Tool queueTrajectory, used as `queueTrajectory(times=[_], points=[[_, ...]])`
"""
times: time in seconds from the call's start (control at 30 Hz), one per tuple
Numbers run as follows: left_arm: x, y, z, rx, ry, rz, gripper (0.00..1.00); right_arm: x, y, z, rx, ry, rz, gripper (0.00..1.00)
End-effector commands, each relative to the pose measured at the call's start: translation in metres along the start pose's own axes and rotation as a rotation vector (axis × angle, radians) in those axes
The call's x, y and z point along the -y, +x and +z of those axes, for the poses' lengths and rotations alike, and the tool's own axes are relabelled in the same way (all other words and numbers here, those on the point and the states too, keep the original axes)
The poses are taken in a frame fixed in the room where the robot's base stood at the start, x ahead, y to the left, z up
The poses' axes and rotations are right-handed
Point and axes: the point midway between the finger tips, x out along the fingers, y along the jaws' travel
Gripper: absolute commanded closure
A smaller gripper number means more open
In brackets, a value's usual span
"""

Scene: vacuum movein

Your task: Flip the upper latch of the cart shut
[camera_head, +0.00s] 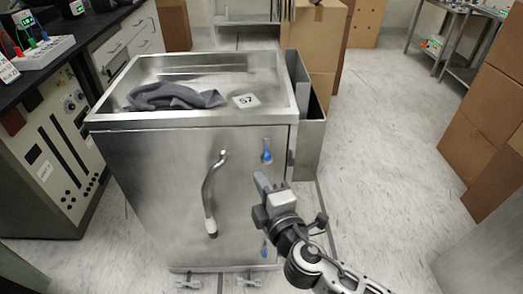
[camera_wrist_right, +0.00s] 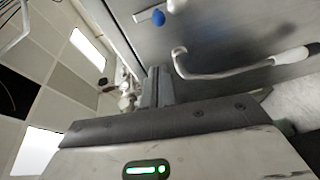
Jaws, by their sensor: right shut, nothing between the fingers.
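The metal cart (camera_head: 150,165) stands in front of me with its door side facing me. Its upper latch (camera_head: 267,151), a small blue and pale piece, is near the top right of the door and points roughly upright. The upper latch also shows at the top of the right wrist view (camera_wrist_right: 158,18). A similar lower latch (camera_head: 265,247) is near the bottom right. My right gripper (camera_head: 262,182) is shut and empty, just below the upper latch in the picture; I see no clear contact. Its fingers also show in the right wrist view (camera_wrist_right: 156,87). My left gripper is out of view.
A curved door handle (camera_head: 209,195) sticks out left of my right gripper. Grey cloth (camera_head: 170,96) and a card marked 57 (camera_head: 246,100) lie on the cart top. A lab bench (camera_head: 50,150) stands left; boxes (camera_head: 490,120) stand right. Floor right of the cart is clear.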

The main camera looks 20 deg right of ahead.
Motion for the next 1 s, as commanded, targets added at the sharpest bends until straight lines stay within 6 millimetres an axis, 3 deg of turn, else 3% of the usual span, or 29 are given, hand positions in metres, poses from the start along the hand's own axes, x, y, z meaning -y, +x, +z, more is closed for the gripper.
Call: queueTrajectory(times=[0.13, 0.43, 0.57, 1.0], points=[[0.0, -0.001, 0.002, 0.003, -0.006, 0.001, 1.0, -0.01, 0.005, -0.002, -0.005, -0.085, 0.054, 1.0], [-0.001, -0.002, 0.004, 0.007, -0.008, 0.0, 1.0, -0.011, 0.006, -0.002, -0.005, -0.085, 0.054, 1.0], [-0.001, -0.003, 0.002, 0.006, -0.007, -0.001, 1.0, -0.012, 0.015, -0.002, -0.005, -0.085, 0.055, 1.0], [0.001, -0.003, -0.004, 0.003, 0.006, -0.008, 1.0, -0.017, 0.102, -0.003, -0.004, -0.083, 0.056, 1.0]])
